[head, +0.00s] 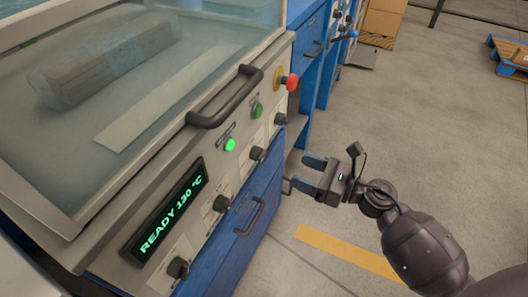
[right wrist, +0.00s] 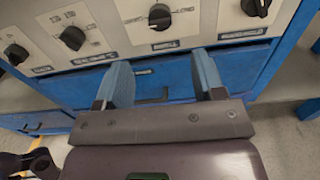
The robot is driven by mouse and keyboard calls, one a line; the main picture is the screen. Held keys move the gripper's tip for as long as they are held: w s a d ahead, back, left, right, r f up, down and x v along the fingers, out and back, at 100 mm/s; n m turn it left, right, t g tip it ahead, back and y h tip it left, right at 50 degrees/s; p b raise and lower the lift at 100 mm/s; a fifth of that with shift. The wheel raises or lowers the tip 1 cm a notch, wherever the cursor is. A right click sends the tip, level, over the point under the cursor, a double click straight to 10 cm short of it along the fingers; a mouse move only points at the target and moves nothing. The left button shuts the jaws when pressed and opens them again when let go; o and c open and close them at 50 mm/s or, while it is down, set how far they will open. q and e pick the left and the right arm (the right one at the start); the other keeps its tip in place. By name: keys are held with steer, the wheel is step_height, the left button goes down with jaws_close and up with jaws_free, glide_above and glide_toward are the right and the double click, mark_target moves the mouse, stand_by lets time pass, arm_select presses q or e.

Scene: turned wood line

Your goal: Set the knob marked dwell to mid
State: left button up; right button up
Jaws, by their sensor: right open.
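A row of black knobs runs along the sloped front panel of the machine: one near the display (head: 178,268), then a second (head: 222,203), a third (head: 257,153) and a fourth (head: 281,119). Their labels are too small to read, so I cannot tell which is dwell. My right gripper (head: 299,171) is open and empty, in front of the panel and apart from it. In the right wrist view, a knob (right wrist: 159,16) on a white plate lies beyond the gap between the blue fingers (right wrist: 160,58). My left gripper is out of view.
A display (head: 165,212) reads READY 130 °C. A lit green button (head: 230,144), a darker green button (head: 257,110) and a red stop button (head: 291,82) sit above the knobs. A cover handle (head: 226,98) and a blue drawer's handle (head: 250,217) stick out. The floor at right is mostly clear.

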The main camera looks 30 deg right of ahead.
mark_target(264, 155)
steer(key=x, duration=1)
steer(key=shift+w+a+r, duration=0.1)
steer(key=shift+w+a, duration=0.2)
steer(key=c, duration=0.9)
